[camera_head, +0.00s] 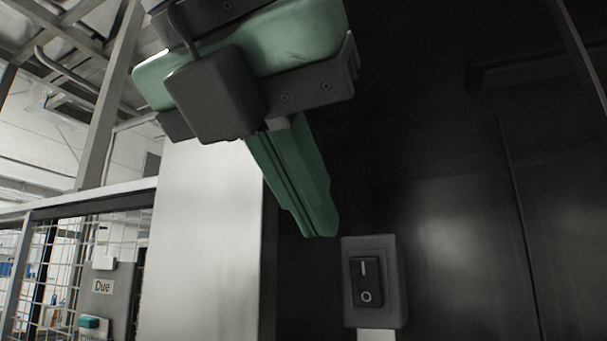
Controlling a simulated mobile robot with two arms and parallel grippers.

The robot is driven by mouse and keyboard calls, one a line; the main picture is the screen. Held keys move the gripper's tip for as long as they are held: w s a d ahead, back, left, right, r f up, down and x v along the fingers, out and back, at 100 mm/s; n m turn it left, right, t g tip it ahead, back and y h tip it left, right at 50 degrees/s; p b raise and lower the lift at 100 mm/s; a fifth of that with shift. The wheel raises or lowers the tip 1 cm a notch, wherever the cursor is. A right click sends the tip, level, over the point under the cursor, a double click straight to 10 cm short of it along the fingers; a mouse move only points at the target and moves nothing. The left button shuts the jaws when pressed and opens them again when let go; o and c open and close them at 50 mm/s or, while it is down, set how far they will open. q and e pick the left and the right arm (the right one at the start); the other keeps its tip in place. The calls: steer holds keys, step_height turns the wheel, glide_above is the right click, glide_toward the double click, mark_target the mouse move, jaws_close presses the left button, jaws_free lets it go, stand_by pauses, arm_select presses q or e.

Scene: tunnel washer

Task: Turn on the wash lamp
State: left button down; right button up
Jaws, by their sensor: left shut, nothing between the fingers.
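A dark grey switch box (398,270) with a black rocker switch (366,281) stands at the lower middle right. The rocker has a white line mark at its top and a white circle at its bottom. My left gripper (320,232), with green fingers and a dark grey body, comes down from the top. Its fingers are shut and empty, and their tips are just above and left of the switch box in the picture. I cannot tell whether they touch it. No lamp can be made out. My right gripper is not in view.
A pale metal panel (200,240) stands left of the switch box. Dark panels (455,240) fill the right side.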

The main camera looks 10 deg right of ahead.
mark_target(360, 273)
arm_select(q)
steer(key=w+d+p, duration=0.1)
steer(key=w, duration=0.1)
steer(key=w+d+f+p, duration=0.1)
steer(key=w+d+p, duration=0.1)
steer(key=w+d+f+p, duration=0.1)
steer(key=w, duration=0.2)
steer(key=shift+d+f, duration=0.15)
steer(key=shift+d, duration=0.25)
steer(key=shift+w+d+f+p, duration=0.1)
steer(key=shift+w+d+p, duration=0.15)
steer(key=shift+p, duration=0.05)
steer(key=shift+a, duration=0.1)
